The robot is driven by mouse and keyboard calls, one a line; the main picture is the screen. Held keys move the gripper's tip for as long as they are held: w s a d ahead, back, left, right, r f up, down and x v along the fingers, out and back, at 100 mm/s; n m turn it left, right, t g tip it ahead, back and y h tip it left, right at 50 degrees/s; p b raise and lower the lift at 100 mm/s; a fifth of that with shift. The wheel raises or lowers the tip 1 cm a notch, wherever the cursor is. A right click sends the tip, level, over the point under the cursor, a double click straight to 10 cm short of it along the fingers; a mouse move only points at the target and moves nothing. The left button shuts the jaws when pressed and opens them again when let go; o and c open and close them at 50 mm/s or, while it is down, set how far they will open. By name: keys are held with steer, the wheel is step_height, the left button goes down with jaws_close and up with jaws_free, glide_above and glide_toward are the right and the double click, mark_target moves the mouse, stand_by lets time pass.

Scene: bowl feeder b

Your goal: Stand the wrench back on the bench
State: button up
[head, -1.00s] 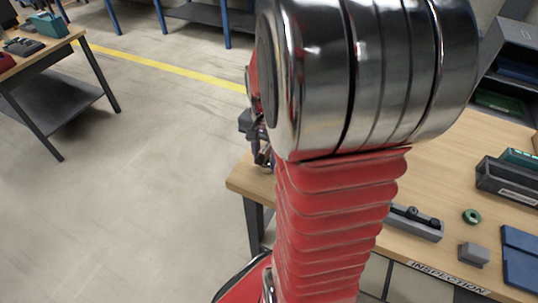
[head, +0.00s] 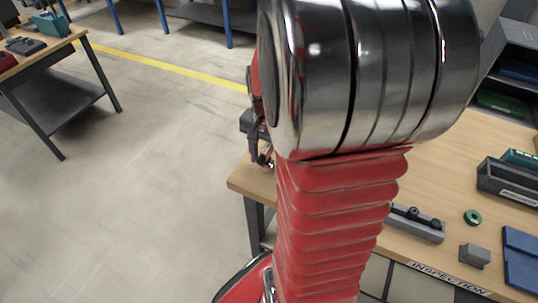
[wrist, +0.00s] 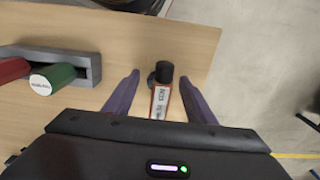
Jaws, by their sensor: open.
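In the wrist view, a tool with a round black end, orange sides and a white printed label, apparently the wrench (wrist: 160,104), is at the bench top near its edge. Whether it stands or is tilted is hard to tell. My gripper (wrist: 160,76) is open, with one purple-grey finger on each side of the tool and a visible gap on both sides. The tool's lower part is hidden behind the gripper body. In the head view my arm hides the wrench and nearly all of the gripper. The wooden bench (head: 455,150) fills the right side there.
A grey holder (wrist: 93,68) with a red handle (wrist: 12,70) and a green handle (wrist: 52,78) is left of my gripper. The bench ends just to the right, with floor beyond. The head view shows a green ring (head: 473,217), grey block (head: 475,255) and dark bin (head: 505,182).

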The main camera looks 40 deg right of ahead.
step_height(320, 180, up, 12)
steer(key=shift+r, duration=0.1)
stand_by(0.5)
stand_by(0.4)
steer(key=shift+a+r+n, duration=0.1)
steer(key=shift+a+n, duration=0.2)
steer(key=shift+a, duration=0.25)
steer(key=s+a+r+n+t, duration=0.1)
steer(key=s+a+n+t, duration=0.1)
steer(key=a+n, duration=0.4)
steer(key=s+a+r+n+t, duration=0.2)
steer(key=a+n, duration=0.5)
steer(key=a, duration=0.7)
steer(key=shift+s+a+n+t, duration=0.15)
steer(key=shift+a+n+t, duration=0.15)
steer(key=shift+t, duration=0.5)
steer(key=shift+c, duration=0.6)
